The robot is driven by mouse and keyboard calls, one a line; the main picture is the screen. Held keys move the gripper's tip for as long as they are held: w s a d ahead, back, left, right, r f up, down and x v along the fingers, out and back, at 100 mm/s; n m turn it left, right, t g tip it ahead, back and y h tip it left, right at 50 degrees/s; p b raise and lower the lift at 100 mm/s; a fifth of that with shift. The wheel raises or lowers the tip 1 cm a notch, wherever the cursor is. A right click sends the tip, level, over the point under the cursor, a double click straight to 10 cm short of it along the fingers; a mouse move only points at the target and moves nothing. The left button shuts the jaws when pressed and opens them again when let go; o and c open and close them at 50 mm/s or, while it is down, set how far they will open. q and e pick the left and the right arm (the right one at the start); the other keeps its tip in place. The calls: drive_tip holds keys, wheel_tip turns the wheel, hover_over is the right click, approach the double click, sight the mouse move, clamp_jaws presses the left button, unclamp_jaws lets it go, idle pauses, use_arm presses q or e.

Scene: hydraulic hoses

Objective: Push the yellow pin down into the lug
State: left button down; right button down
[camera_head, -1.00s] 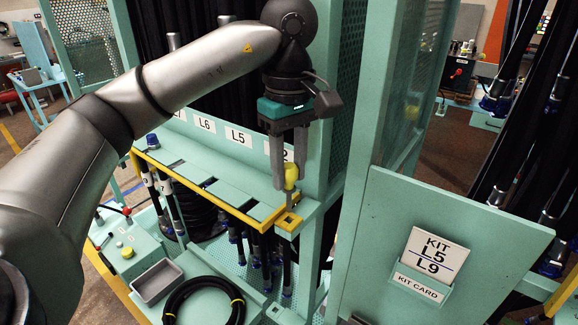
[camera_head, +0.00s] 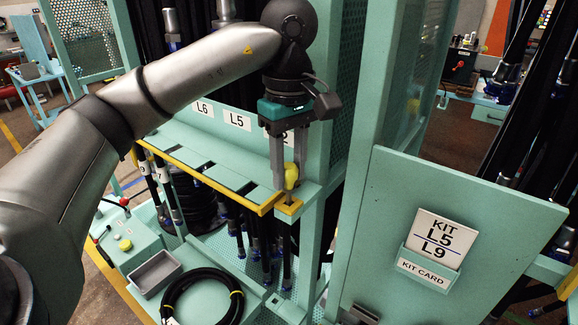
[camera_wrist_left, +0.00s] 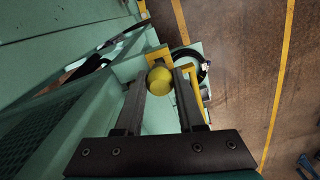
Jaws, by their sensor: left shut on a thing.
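The yellow pin (camera_head: 291,174) has a rounded knob and stands upright at the right end of the rack shelf. My left gripper (camera_head: 286,183) points down and is shut on the knob. The yellow lug (camera_head: 289,207) is directly below, with only a small gap visible between knob and lug. The pin's shank is mostly hidden, and I cannot tell how deep it sits. In the left wrist view the knob (camera_wrist_left: 160,80) lies between the fingertips, with part of the yellow lug (camera_wrist_left: 158,57) beyond it. My right gripper is not in view.
The slotted shelf (camera_head: 205,165) with a yellow front edge runs left of the lug. A green post (camera_head: 318,165) stands close on the right. The kit card panel (camera_head: 390,215) is further right. A grey tray (camera_head: 156,272) and coiled black hose (camera_head: 205,295) lie below.

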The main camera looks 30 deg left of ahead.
use_arm(q)
drive_tip(key=shift+f+b, duration=0.95)
drive_tip(key=shift+f, duration=0.35)
drive_tip(key=shift+c, duration=2.2)
unclamp_jaws()
wheel_tip(320, 180, up, 15)
drive_tip(key=p, duration=0.5)
drive_tip(key=shift+r, duration=0.15)
